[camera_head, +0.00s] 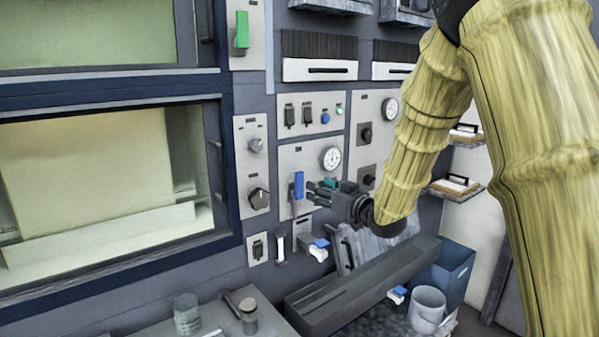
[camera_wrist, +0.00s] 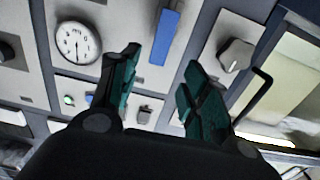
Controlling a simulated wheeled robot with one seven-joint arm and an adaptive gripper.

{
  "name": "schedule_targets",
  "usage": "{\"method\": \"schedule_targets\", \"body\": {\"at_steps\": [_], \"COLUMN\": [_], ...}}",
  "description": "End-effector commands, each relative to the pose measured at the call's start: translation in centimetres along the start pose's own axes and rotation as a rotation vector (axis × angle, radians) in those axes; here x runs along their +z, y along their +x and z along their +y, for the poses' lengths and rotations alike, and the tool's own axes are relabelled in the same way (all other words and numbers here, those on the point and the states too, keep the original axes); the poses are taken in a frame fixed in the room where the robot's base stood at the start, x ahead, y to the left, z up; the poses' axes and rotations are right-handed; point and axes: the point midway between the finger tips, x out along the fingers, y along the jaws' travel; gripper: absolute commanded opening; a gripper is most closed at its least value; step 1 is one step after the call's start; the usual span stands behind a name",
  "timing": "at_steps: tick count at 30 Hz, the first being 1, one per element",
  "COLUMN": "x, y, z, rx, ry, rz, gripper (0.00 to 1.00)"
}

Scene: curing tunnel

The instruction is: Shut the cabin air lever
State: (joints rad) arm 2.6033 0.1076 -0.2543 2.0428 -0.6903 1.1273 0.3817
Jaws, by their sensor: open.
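A blue lever handle (camera_head: 298,185) stands upright on a light grey panel (camera_head: 288,159), below a round gauge (camera_head: 330,158). A green lever handle (camera_head: 241,30) is on another panel at the upper left. The labels are too small to read, so I cannot tell by name which is the cabin air lever. My gripper (camera_head: 316,191) is just right of the blue lever, its fingers pointing toward it. In the wrist view, my gripper (camera_wrist: 163,62) is open and empty, with dark green finger pads. The blue lever (camera_wrist: 166,36) shows beyond the gap between the fingertips, apparently untouched.
Switches (camera_head: 298,114) are above. Below are a long grey trough (camera_head: 360,290), a blue bin (camera_head: 453,271) and a white bucket (camera_head: 427,308).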

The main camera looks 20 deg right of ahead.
Motion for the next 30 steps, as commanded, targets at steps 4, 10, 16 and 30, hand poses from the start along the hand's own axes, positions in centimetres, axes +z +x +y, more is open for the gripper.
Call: {"method": "schedule_targets", "body": {"at_steps": [4,10,16,30], "x": [-1.8,-1.9,-2.0,-2.0], "y": [0.2,2.1,5.2,10.5], "z": [0.1,0.1,0.0,0.0], "rx": [-0.009,-0.010,-0.011,-0.009], "ry": [-0.009,-0.011,-0.010,-0.009], "rz": [0.023,0.022,0.022,0.023], "gripper": [0.46,0.46,0.46,0.46]}}
